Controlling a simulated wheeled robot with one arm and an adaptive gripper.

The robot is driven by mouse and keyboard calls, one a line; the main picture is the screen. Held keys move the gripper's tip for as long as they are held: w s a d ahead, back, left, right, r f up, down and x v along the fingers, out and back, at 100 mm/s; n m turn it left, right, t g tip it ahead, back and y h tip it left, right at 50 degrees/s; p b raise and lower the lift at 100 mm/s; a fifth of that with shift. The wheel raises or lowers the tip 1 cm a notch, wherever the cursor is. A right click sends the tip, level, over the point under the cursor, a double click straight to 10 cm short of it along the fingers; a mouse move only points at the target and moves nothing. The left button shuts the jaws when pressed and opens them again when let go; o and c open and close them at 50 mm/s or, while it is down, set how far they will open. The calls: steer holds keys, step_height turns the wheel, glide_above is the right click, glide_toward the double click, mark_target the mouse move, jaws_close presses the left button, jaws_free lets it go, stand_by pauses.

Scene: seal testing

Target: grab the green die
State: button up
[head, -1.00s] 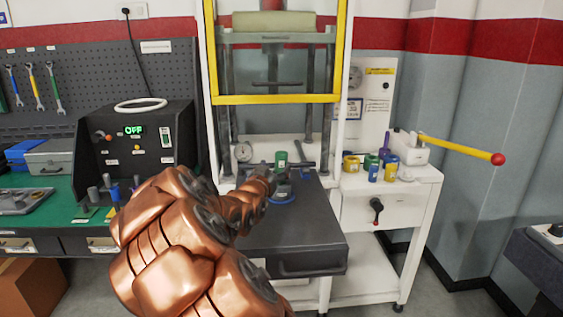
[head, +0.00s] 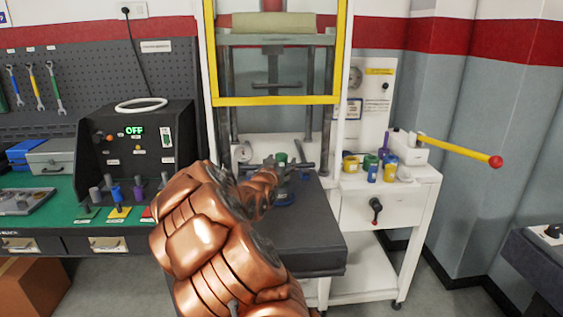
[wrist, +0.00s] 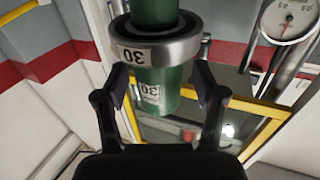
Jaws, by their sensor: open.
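The green die (wrist: 152,92) is a green cylinder with a silver ring (wrist: 150,54) around it, both marked 30. In the wrist view it stands between the two black fingers of my gripper (wrist: 160,80). The fingers are open, one on each side, with a visible gap to the green body. In the head view the top of the green die (head: 282,158) shows above my gripper (head: 283,170), at the press. My gripper and arm hide its lower part there.
A yellow-framed press guard (head: 275,100) is raised above. Several yellow, blue and purple pieces (head: 372,172) and a yellow lever (head: 455,150) are on the white bench at right.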

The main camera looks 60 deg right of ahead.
jaws_close()
stand_by(0.5)
